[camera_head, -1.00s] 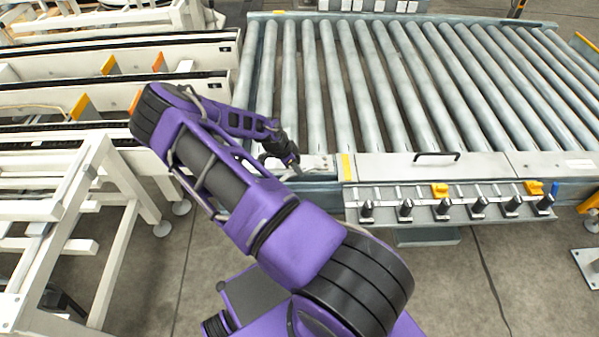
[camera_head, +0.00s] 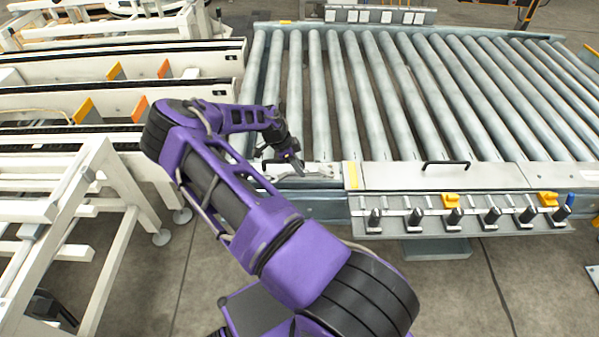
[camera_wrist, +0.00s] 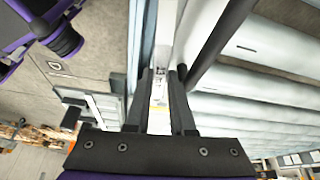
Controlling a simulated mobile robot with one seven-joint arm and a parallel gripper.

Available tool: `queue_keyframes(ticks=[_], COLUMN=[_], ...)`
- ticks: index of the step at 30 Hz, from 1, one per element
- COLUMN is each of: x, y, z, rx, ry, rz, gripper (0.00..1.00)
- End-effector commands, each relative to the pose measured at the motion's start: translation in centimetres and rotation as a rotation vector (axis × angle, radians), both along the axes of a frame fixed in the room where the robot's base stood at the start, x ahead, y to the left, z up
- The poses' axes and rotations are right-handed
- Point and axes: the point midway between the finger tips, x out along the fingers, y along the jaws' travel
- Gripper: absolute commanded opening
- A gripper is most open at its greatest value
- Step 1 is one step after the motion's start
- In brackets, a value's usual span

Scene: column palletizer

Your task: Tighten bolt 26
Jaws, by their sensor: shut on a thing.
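My gripper (camera_head: 298,167) is at the left end of the roller conveyor's near edge, low over a pale metal corner plate (camera_head: 322,170). In the wrist view my gripper (camera_wrist: 162,72) has its two dark fingers on either side of a pale strip with a small dark detail. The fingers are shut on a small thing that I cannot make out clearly. I cannot read any bolt number, and I cannot pick out bolt 26 in either view.
The conveyor's rollers (camera_head: 400,100) fill the far right. A rack (camera_head: 470,222) with several black handles and yellow parts hangs on its near side. A white frame (camera_head: 120,180) and beams stand at the left.

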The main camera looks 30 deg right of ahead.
Motion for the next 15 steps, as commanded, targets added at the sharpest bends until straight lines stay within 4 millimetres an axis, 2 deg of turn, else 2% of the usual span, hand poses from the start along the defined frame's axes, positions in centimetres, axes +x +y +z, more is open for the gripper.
queue_keyframes(ticks=[15], x=[0.1], y=[0.0], z=[1.4], rx=[0.000], ry=[-0.002], rz=[-0.005], gripper=[0.00])
